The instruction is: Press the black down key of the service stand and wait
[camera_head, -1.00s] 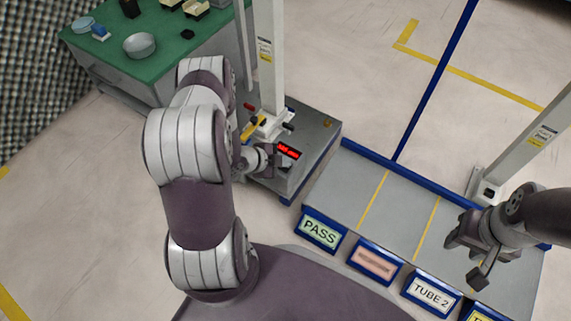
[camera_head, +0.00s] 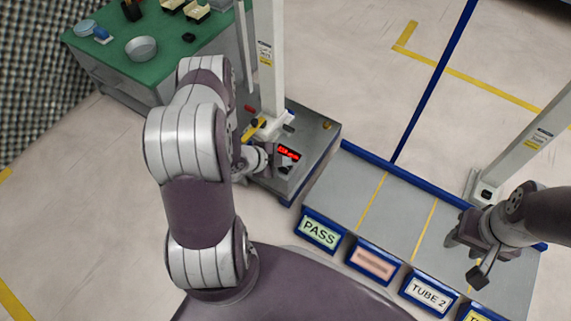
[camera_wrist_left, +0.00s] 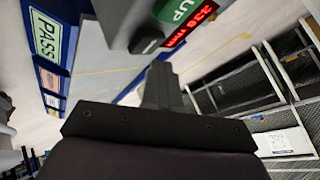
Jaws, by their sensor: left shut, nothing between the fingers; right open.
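The service stand (camera_head: 312,128) is a grey base with a white upright post. Its red lit display (camera_head: 288,153) faces me and also shows in the left wrist view (camera_wrist_left: 190,25), apparently in mm. A green UP key (camera_wrist_left: 178,9) sits beside the display, with the black key (camera_wrist_left: 149,45) below it. My left gripper (camera_wrist_left: 160,75) is shut and empty, its tip close by the black key; I cannot tell whether it touches. In the head view the left gripper (camera_head: 268,160) is partly hidden by its own wrist. My right gripper (camera_head: 467,258) is open and empty above the grey tray.
A grey tray with yellow dividers (camera_head: 388,215) and blue edges lies right of the stand, with PASS (camera_head: 320,232) and TUBE 2 (camera_head: 429,294) labels in front. A green-topped bench (camera_head: 175,50) holds small items at the back left. A second white post (camera_head: 530,140) stands right.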

